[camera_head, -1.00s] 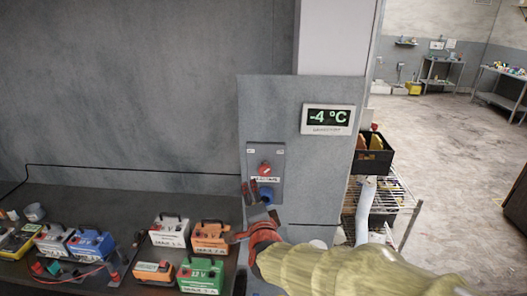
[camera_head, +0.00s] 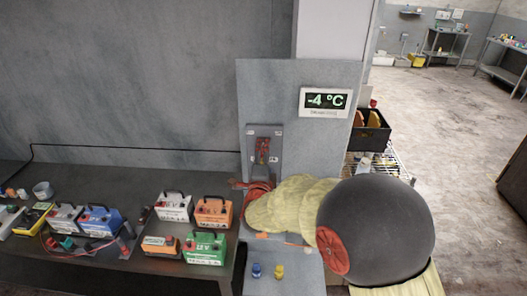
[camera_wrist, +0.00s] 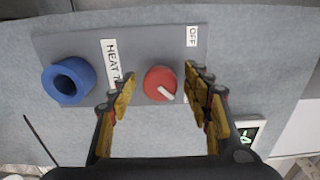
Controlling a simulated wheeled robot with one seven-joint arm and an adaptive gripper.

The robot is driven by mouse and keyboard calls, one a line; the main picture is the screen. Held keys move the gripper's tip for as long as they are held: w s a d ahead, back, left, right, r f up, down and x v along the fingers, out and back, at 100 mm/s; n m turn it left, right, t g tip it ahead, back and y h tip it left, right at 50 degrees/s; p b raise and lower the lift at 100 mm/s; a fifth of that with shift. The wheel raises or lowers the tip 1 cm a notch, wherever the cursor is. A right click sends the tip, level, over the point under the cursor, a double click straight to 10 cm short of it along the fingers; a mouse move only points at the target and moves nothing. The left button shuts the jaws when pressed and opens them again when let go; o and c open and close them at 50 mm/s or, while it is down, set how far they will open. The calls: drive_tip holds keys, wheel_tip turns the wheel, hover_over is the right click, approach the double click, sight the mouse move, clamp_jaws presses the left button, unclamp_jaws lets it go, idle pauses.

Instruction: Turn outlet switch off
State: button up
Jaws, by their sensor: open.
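The outlet switch is a round red knob (camera_wrist: 160,84) with a white pointer, on a grey switch plate (camera_wrist: 60,45). In the wrist view the pointer slants toward the lower right. An OFF label (camera_wrist: 192,37) sits at the upper right, away from where the pointer aims. My gripper (camera_wrist: 161,76) is open, with fingers on the left and right of the knob. I cannot tell whether they touch it. A blue socket (camera_wrist: 68,82) is on the plate to the left. In the head view my gripper (camera_head: 263,150) covers the knob and socket on the plate (camera_head: 275,131).
A display (camera_head: 325,101) reading -4 °C is on the wall panel above right of the switch. A bench (camera_head: 95,181) with several batteries stands at left. A wire rack (camera_head: 390,160) with a black bin (camera_head: 374,138) is at right. Open floor lies beyond.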

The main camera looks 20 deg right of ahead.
drive_tip(key=shift+w+d, duration=0.1)
drive_tip(key=shift+w, duration=0.1)
drive_tip(key=shift+c, duration=0.7)
drive_tip(key=c, duration=1)
